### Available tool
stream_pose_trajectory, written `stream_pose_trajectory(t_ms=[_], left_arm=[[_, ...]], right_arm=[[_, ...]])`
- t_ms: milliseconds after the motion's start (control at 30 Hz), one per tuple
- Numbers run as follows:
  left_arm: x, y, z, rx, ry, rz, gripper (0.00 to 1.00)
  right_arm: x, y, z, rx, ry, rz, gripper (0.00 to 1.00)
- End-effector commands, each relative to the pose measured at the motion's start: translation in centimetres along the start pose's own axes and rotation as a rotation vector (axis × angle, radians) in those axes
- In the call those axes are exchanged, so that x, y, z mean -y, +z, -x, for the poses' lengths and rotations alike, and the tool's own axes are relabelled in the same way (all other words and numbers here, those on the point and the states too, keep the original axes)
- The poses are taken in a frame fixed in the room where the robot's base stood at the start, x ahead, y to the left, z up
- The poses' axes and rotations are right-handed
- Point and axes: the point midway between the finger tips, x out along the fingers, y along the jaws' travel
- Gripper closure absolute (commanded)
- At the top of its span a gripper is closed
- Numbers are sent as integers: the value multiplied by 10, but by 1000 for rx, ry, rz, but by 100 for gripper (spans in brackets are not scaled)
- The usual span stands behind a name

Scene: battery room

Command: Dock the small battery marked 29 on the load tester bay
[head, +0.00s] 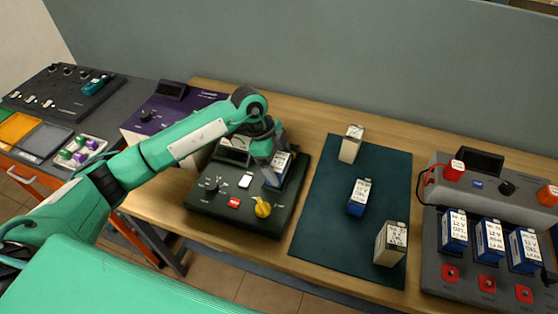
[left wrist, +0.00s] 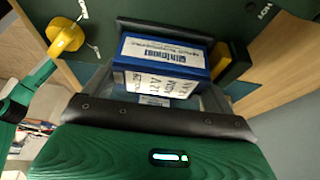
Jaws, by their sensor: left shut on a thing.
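The load tester (head: 213,201) is a dark green box on the wooden bench, with a yellow knob (head: 262,207), a red switch and a small screen. My left gripper (head: 270,163) is over its right rear part, shut on a small blue and white battery (head: 281,166). The battery is at the bay area; I cannot tell whether it is fully seated. In the left wrist view the battery (left wrist: 163,62) lies between the fingers, with the yellow knob (left wrist: 66,38) at upper left. My right gripper is not in view.
A dark green mat (head: 325,233) to the right holds a blue battery (head: 360,197) and two pale ones (head: 351,144) (head: 391,244). A grey charger (head: 432,262) with several blue batteries stands at far right. A purple device (head: 187,103) stands behind my left arm.

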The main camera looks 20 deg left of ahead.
Motion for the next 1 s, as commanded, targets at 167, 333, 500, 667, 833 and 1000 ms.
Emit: stream_pose_trajectory(t_ms=[167, 333, 500, 667, 833, 1000], left_arm=[[0, -1, 1, -1, -2, -1, 54], [0, -1, 1, -1, -2, -1, 54], [0, -1, 1, -1, -2, -1, 54], [0, -1, 1, -1, -1, -1, 54], [0, -1, 2, -1, -1, -1, 54], [0, -1, 1, -1, -1, -1, 54]], right_arm=[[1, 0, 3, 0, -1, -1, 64], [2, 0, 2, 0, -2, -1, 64], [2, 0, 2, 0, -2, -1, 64], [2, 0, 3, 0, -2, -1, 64], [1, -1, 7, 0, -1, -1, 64], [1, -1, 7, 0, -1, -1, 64]])
